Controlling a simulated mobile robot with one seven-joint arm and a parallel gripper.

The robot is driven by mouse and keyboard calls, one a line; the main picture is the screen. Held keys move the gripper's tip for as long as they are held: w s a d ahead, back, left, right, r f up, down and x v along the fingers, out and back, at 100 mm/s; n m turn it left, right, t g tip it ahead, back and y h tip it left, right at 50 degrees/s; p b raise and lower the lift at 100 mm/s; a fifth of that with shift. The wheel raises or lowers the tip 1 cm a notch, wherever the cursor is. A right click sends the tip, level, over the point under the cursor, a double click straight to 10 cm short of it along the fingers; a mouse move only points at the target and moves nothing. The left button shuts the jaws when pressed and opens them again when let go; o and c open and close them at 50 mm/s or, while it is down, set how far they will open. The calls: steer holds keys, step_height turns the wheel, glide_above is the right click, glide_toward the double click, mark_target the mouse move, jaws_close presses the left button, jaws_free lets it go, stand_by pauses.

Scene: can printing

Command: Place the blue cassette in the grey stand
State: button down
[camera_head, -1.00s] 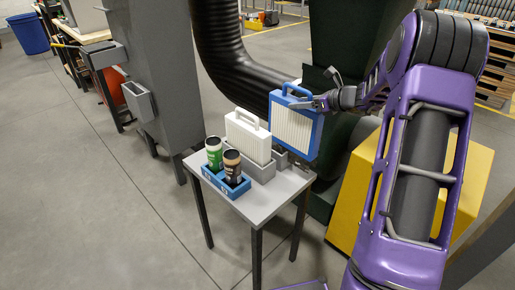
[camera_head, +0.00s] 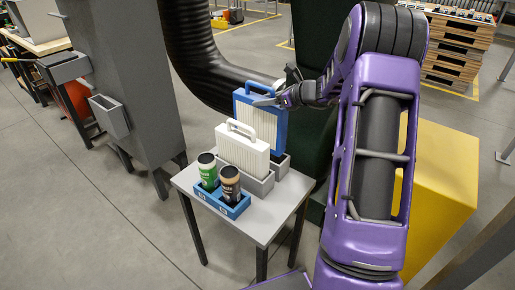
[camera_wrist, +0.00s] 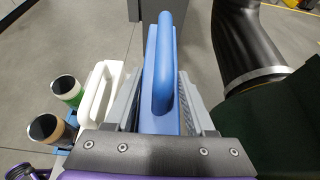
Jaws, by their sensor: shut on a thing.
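The blue cassette (camera_head: 282,130) has a blue frame, a handle and a white pleated face. My gripper (camera_head: 268,101) is shut on it near its top, and it hangs upright behind the white cassette. The grey stand (camera_head: 263,187) sits on a small table, with the white cassette (camera_head: 243,150) in its front part. The blue cassette's lower end is near the stand's rear part; the white cassette partly hides it, so I cannot tell whether it is in the slot. In the wrist view the blue handle (camera_wrist: 164,65) runs between my gripper's fingers (camera_wrist: 160,112).
A blue tray (camera_head: 222,206) with a green can (camera_head: 208,171) and a brown can (camera_head: 230,186) stands at the table's front left. A black hose (camera_head: 205,55) and dark green machine stand behind. A yellow box (camera_head: 440,180) is at right.

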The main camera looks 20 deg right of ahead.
mark_target(285, 122)
step_height(285, 122, down, 9)
steer(key=shift+r+b, duration=0.1)
steer(key=shift+b, duration=0.55)
steer(key=shift+f, duration=0.2)
steer(key=shift+c, duration=1.2)
jaws_free()
steer(key=shift+r, duration=0.25)
steer(key=p+v, duration=0.1)
steer(key=v, duration=1.1)
steer(key=shift+f, duration=0.1)
